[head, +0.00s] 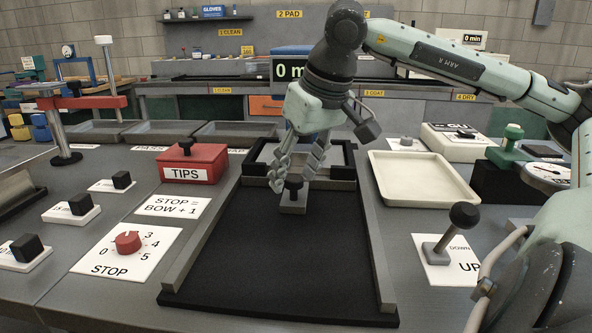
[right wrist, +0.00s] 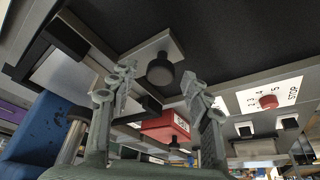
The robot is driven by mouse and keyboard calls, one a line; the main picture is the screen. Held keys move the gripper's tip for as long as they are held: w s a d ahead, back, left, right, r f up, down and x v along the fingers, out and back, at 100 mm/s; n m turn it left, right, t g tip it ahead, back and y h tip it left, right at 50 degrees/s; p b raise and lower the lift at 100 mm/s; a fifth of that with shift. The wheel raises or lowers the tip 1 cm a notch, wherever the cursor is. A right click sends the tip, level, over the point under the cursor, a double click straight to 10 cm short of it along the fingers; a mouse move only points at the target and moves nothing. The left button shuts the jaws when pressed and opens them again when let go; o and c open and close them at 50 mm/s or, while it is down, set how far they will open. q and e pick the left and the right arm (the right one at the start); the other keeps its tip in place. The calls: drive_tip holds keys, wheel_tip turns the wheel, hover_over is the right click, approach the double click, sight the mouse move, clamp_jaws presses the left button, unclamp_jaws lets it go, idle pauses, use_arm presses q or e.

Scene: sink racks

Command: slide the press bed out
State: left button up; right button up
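The press bed (head: 340,172) is a dark-edged frame with a light inside at the far end of a black track between two grey rails. A black knob (head: 294,184) stands on a small grey plate (head: 293,206) at its near edge. My right gripper (head: 297,180) reaches down over this knob with its fingers spread. In the right wrist view the knob (right wrist: 160,70) shows in the gap between the two open fingers (right wrist: 160,98), and I see no finger closed on it. My left gripper is not in view.
The black track (head: 280,270) is bare toward me. A red TIPS box (head: 194,162) and a STOP dial (head: 128,242) stand to its left. A cream tray (head: 422,178) and an UP/DOWN lever (head: 463,216) stand to its right.

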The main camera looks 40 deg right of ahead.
clamp_jaws()
drive_tip(key=shift+a, duration=0.1)
idle(0.3)
